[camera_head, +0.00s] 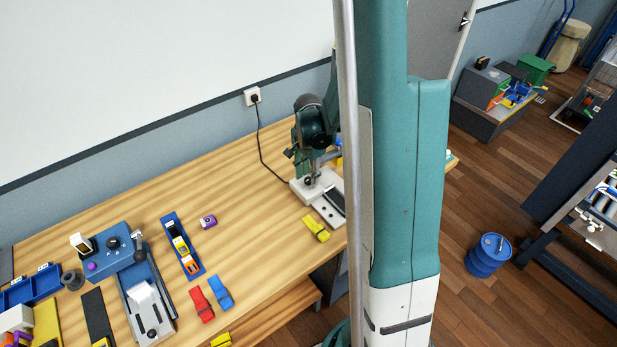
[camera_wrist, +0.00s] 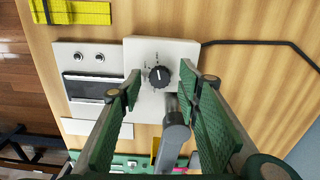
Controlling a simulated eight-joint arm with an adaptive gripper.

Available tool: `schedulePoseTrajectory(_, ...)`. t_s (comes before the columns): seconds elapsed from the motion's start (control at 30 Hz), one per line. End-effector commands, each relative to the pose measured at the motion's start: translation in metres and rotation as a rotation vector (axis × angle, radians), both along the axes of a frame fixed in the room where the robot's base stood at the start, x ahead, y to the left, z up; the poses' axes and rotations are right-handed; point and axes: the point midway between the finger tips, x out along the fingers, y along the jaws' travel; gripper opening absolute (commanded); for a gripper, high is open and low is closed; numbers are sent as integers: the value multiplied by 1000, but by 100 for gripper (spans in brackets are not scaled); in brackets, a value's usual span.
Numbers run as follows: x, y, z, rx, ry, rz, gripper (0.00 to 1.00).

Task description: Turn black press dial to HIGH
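In the wrist view the black press dial (camera_wrist: 158,77) sits on the front of a white housing (camera_wrist: 180,50), with a light pointer mark near the top of its face in the picture. Small labels surround it, too small to read. My gripper (camera_wrist: 160,80) is open, with one green-padded finger on each side of the dial and visible gaps between. It looks empty; I cannot tell how far the fingertips are from the housing. In the head view the press base (camera_head: 328,212) is white, on the bench beside my column; the parts above it are dark and crowded.
A grey bar (camera_wrist: 172,135) lies below the dial in the wrist view. A black plate (camera_wrist: 95,88) is beside it. A yellow block (camera_head: 316,228) is near the press. The bench left of it holds a blue tray (camera_head: 183,245), a blue machine (camera_head: 117,250) and small blocks.

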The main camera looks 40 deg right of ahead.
Motion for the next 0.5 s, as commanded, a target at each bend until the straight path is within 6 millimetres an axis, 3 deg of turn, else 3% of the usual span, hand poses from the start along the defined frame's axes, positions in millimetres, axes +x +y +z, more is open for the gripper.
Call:
schedulePoseTrajectory(0.47, 0, 0, -6, 0, 0, 0, 34)
schedulePoseTrajectory(0.5, 0, 0, -6, 0, 0, 0, 30)
